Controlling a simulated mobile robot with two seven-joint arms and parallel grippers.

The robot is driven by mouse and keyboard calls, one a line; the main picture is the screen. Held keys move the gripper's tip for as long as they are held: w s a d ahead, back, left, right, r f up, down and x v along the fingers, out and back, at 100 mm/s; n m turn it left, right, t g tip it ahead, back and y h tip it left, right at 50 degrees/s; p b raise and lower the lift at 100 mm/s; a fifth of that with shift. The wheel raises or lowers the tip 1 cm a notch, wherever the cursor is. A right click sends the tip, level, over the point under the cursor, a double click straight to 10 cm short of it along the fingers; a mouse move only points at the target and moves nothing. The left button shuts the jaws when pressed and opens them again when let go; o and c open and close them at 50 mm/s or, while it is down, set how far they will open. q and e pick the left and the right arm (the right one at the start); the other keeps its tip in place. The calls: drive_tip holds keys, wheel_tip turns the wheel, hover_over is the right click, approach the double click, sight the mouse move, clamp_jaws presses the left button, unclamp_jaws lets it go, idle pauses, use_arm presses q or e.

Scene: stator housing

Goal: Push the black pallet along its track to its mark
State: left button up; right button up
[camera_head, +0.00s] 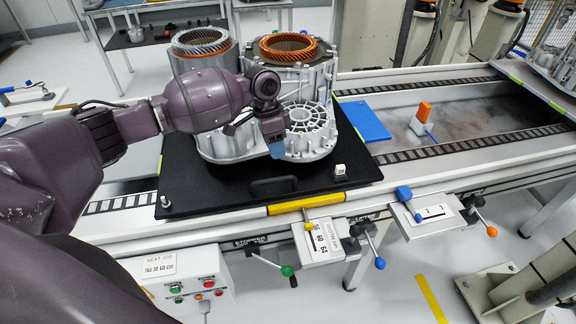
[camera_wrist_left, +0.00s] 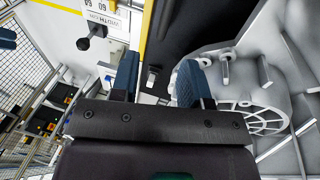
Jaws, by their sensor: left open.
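The black pallet (camera_head: 220,198) lies across the track (camera_head: 112,201) and carries a grey metal housing (camera_head: 300,92) with a copper-coloured ring and a second ring beside it. A black handle (camera_head: 273,186) and a small white block (camera_head: 340,170) are on its front part. A yellow strip (camera_head: 306,204) lies along its front edge; I cannot tell whether this is the mark. My left gripper (camera_head: 276,150) is over the pallet in front of the housing. The left wrist view shows its two blue fingers (camera_wrist_left: 158,82) apart, with nothing held. My right gripper is out of view.
A blue plate (camera_head: 364,121) lies right of the pallet, and an orange-topped block (camera_head: 421,115) stands farther right between the rails. Stopper and lifter levers (camera_head: 288,270) and a button box (camera_head: 190,290) are at the front. The right track (camera_head: 470,147) looks clear.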

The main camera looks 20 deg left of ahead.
use_arm(q)
drive_tip(key=a+y, duration=0.1)
drive_tip(key=a, duration=0.1)
hover_over(270, 176)
drive_tip(key=s+d, duration=0.3)
drive_tip(key=s, duration=0.2)
drive_tip(key=shift+m+g, duration=0.3)
drive_tip(key=shift+g, duration=0.1)
drive_tip(key=f, duration=0.9)
drive_tip(key=shift+w+a+f, duration=0.2)
drive_tip(key=shift+f, duration=0.15)
drive_tip(key=shift+c, duration=0.3)
clamp_jaws()
